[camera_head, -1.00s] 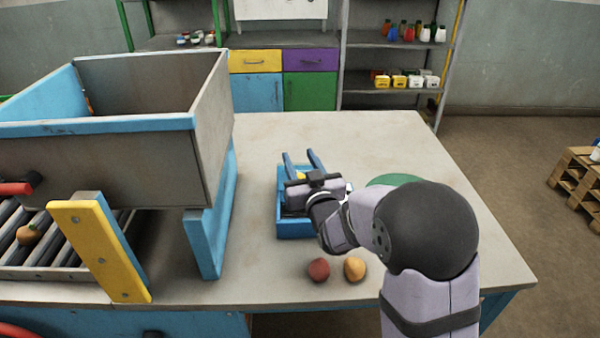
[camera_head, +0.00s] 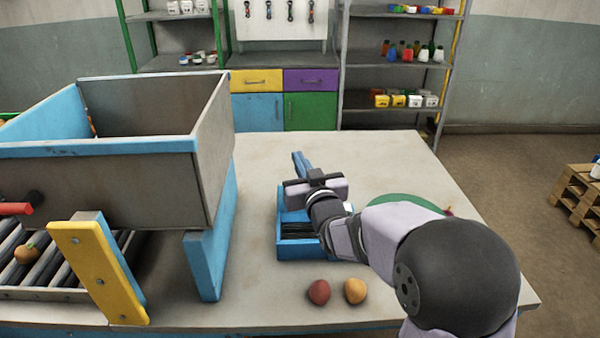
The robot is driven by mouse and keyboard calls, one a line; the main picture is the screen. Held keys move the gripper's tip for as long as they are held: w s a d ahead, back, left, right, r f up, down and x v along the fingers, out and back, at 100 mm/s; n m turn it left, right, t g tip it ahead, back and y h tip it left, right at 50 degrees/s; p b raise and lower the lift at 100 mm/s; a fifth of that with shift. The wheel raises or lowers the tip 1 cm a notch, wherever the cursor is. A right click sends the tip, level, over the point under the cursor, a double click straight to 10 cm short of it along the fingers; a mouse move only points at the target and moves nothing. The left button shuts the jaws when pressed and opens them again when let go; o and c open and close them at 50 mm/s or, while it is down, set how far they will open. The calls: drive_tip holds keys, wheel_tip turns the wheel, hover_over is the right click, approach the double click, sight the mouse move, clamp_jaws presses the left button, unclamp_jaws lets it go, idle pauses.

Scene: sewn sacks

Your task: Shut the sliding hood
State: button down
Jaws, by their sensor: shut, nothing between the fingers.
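A large grey box with blue edges (camera_head: 130,150) stands at the left above a roller bed, with its top open. A red handle on a black mount (camera_head: 16,209) shows at its front left. I cannot tell for sure which part is the sliding hood. My gripper (camera_head: 301,162) is to the right of the box, apart from it, over the table. Its blue fingers are together and empty, pointing away from the camera. My arm partly covers the blue tray below.
A blue tray with dark slats (camera_head: 296,250) sits mid-table. A red fruit (camera_head: 318,292) and an orange one (camera_head: 355,291) lie in front. A green disc (camera_head: 400,201) is partly behind my arm. A yellow post (camera_head: 98,270) stands by the rollers (camera_head: 45,265). The table's back (camera_head: 370,160) is clear.

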drive_tip(key=w+a+r+g+p, duration=0.2)
drive_tip(key=w+r+p, duration=0.2)
drive_tip(key=w+p, duration=0.35)
drive_tip(key=w+a+r+g+p, duration=0.2)
drive_tip(key=w+a+r+p, duration=0.1)
drive_tip(key=w+p, duration=0.4)
drive_tip(key=s+d+f+m+g+h+b, duration=0.1)
drive_tip(key=s+d+f+g+h, duration=0.15)
drive_tip(key=s+g, duration=0.3)
drive_tip(key=s+d+f+m+g+h, duration=0.2)
drive_tip(key=s+d+f+g, duration=0.15)
drive_tip(key=s, duration=0.35)
drive_tip(key=shift+g+y, duration=0.25)
drive_tip(key=shift+g, duration=0.15)
drive_tip(key=p+x, duration=0.1)
drive_tip(key=x, duration=0.2)
drive_tip(key=p+x, duration=0.2)
drive_tip(key=x, duration=0.1)
drive_tip(key=p+x, duration=0.1)
drive_tip(key=x, duration=0.3)
drive_tip(key=shift+w+a+r+p, duration=0.15)
drive_tip(key=shift+w+a+p, duration=0.15)
drive_tip(key=shift+a, duration=0.1)
drive_tip(key=shift+s+r+p, duration=0.2)
drive_tip(key=shift+s+p, duration=0.25)
drive_tip(key=shift+s, duration=0.7)
drive_tip(key=shift+s+f+p, duration=0.1)
drive_tip(key=shift+s+p, duration=0.45)
drive_tip(key=shift+s, duration=0.3)
